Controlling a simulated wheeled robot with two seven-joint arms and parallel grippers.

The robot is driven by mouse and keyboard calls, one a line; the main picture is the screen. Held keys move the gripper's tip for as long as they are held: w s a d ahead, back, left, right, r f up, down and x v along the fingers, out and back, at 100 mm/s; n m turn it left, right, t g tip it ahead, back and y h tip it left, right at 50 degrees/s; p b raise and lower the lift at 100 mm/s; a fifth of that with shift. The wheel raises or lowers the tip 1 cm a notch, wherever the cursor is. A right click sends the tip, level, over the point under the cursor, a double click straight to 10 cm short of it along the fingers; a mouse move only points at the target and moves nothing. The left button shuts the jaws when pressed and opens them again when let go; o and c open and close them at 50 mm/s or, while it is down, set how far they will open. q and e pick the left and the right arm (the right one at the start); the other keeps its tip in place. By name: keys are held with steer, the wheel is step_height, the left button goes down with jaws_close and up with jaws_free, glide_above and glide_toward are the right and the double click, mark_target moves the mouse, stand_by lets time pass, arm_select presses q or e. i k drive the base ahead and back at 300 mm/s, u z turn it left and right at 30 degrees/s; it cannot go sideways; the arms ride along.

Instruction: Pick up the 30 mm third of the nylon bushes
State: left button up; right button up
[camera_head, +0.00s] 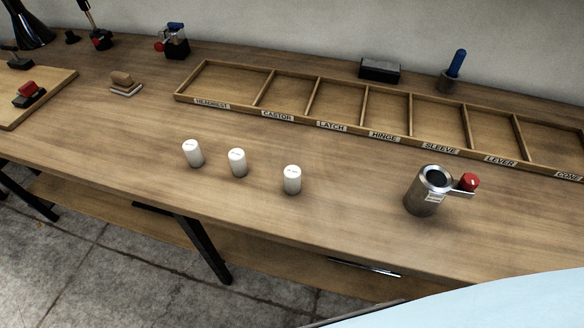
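The left bush (193,154) and the middle bush (237,163) are fairly close together. The right bush (292,180) stands a little further apart and nearer the bench's front edge. Each has small dark marking on its top, too small to read, so I cannot tell which is the 30 mm one. Neither of my grippers is in view.
A labelled wooden divider tray (290,119) with empty compartments lies behind the bushes. A metal cylinder with a red knob (422,194) stands to the right. A wooden board (36,92) lies at far left. The bench around the bushes is clear.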

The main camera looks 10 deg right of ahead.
mark_target(191, 148)
steer(key=z, duration=1.4)
steer(key=k, duration=0.9)
steer(key=u, duration=1.55)
steer(key=i, duration=0.45)
